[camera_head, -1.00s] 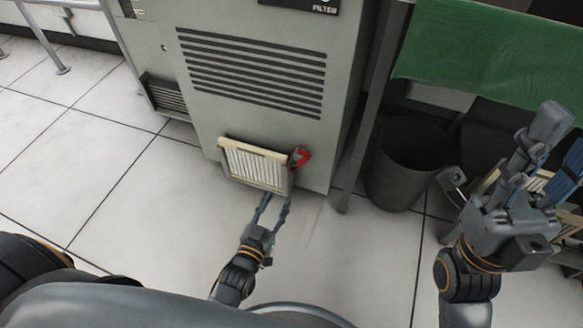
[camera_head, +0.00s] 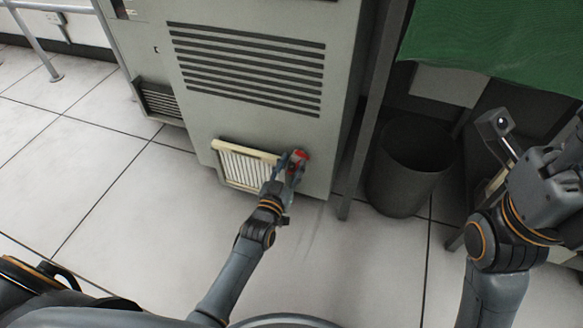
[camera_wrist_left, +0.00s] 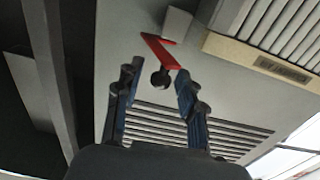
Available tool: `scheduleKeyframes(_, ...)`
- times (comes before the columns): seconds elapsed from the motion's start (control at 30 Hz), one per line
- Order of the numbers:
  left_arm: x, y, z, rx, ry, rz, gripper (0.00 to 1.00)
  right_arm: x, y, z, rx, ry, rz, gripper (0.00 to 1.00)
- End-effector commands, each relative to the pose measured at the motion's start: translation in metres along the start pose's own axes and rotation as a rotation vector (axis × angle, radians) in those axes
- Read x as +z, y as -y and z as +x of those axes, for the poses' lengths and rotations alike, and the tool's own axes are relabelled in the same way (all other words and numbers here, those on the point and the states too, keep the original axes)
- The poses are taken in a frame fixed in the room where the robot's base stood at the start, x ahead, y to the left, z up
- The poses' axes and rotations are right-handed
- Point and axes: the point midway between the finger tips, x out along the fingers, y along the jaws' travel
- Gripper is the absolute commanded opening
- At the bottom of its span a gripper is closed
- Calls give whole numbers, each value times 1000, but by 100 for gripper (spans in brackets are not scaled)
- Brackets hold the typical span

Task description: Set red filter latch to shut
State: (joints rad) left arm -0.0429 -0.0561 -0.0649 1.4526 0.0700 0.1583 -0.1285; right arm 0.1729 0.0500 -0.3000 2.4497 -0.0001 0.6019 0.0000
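The red filter latch (camera_head: 300,156) is on the lower front of the grey cabinet, just right of the cream filter panel (camera_head: 240,168). In the left wrist view the latch (camera_wrist_left: 160,50) is a bent red bar with a dark round knob at its lower end. My left gripper (camera_head: 289,160) is at the latch and partly covers it in the head view. In the left wrist view its two fingers (camera_wrist_left: 157,78) are apart, with the knob between the tips; contact cannot be told. My right gripper (camera_head: 540,150) is at the right edge, away from the latch and partly cut off.
The grey cabinet (camera_head: 207,120) has dark vent slots above the latch. A dark bin (camera_head: 405,175) stands to its right, behind a table leg (camera_head: 365,140). A green cloth (camera_head: 490,50) hangs at upper right. The tiled floor (camera_head: 130,225) at left is clear.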

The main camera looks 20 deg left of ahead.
Motion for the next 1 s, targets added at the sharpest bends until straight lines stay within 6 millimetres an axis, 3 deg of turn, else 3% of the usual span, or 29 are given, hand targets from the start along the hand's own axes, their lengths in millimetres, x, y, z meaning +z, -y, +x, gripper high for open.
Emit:
scheduleKeyframes(0.3,0,0,3,0,0,-1,39,0,0,1,-1,-3,0,38)
scheduleKeyframes(0.5,0,0,2,0,0,-1,0,0,0,1,-1,-2,0,38)
scheduleKeyframes(1.0,-1,7,-3,12,1,1,0,-1,0,4,2,-6,1,38)
